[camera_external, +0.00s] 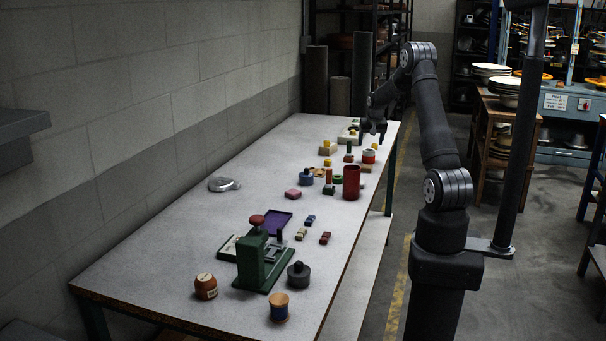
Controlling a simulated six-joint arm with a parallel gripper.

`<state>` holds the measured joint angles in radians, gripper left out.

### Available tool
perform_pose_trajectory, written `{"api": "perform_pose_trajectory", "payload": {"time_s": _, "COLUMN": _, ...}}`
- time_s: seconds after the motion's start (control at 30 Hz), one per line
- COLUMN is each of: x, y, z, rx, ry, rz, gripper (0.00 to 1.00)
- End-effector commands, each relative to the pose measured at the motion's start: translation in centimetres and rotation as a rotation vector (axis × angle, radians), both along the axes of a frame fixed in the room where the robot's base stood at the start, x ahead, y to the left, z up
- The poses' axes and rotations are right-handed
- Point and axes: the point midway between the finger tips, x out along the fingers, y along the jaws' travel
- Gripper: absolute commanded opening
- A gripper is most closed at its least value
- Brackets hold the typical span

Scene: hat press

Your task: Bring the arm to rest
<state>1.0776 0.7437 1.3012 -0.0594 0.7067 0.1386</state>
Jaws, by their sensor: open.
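My gripper (374,130) is at the far right end of the long workbench, above its right edge. It is open, with its fingers pointing down and nothing visible between them. My arm bends over from the right side of the bench, its base standing beside the bench. The gripper is small in the picture. It hangs near a small block with a yellow top (353,131) at the far end. I cannot tell its exact height over the bench.
The bench (150,262) carries a green press (257,258), a red cylinder (351,182), a purple tray (268,223), a wooden spool (279,307) and several small blocks. The bench's left side is mostly bare. A dark vertical post (522,130) stands right of my arm. Shelves stand behind.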

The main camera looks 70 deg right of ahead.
Motion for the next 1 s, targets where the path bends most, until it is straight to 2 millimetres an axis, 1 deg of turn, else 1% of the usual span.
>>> {"api": "perform_pose_trajectory", "payload": {"time_s": 0.03, "x": -0.1, "y": 0.4, "z": 1.1, "rx": -0.003, "ry": -0.002, "rz": 0.0, "gripper": 0.72}}
{"api": "perform_pose_trajectory", "payload": {"time_s": 0.4, "x": -1.2, "y": 2.9, "z": 7.7, "rx": -0.002, "ry": -0.002, "rz": 0.0, "gripper": 0.72}}
{"api": "perform_pose_trajectory", "payload": {"time_s": 0.43, "x": -1.1, "y": 2.6, "z": 6.3, "rx": 0.005, "ry": 0.002, "rz": 0.0, "gripper": 0.72}}
{"api": "perform_pose_trajectory", "payload": {"time_s": 0.5, "x": -0.8, "y": 2.0, "z": 4.8, "rx": 0.005, "ry": 0.002, "rz": 0.0, "gripper": 0.72}}
{"api": "perform_pose_trajectory", "payload": {"time_s": 1.0, "x": 0.6, "y": -1.3, "z": -3.9, "rx": 0.003, "ry": 0.001, "rz": 0.0, "gripper": 0.72}}
